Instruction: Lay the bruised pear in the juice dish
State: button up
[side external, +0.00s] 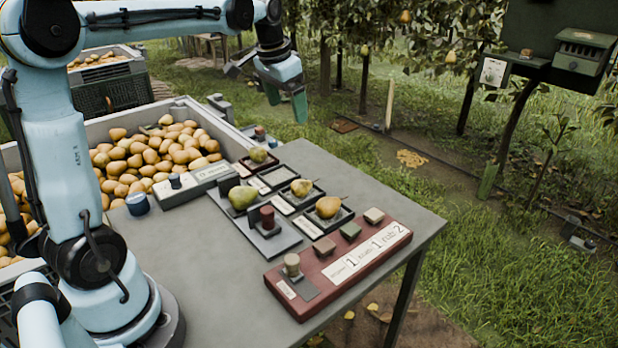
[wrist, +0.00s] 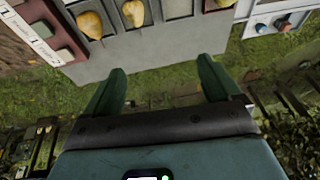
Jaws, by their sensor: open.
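Several pears stand at the tabletop's far side in the side view. A green pear (side external: 243,198) rests on a grey stand. A yellowish pear (side external: 258,154) lies in a reddish dish (side external: 246,167). Two yellow-brown pears (side external: 301,187) (side external: 328,207) lie in separate dark dishes; these two also show in the wrist view (wrist: 90,24) (wrist: 133,13). A dark-rimmed dish (side external: 279,177) between them and the reddish dish looks empty. I cannot tell which pear is bruised or read which dish is for juice. My gripper (side external: 286,106) is open and empty, above and beyond the table's far edge.
A red-brown panel (side external: 340,268) with several blocks and a knob lies along the right side of the grey table (side external: 190,265). A large crate of pears (side external: 118,120) stands behind left. The near middle tabletop is clear.

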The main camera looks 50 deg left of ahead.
jog(key=s+d+f+t, duration=0.2)
jog(key=s+d+f, duration=0.2)
jog(key=s+d, duration=0.2)
jog(key=s+d+f+t+h, duration=0.1)
jog(key=s+d+f+t, duration=0.1)
jog(key=s+d+f, duration=0.2)
jog(key=s+d, duration=0.3)
jog(key=d, duration=0.2)
jog(key=shift+s+d, duration=0.3)
jog(key=shift+r, duration=0.1)
dwell(0.3)
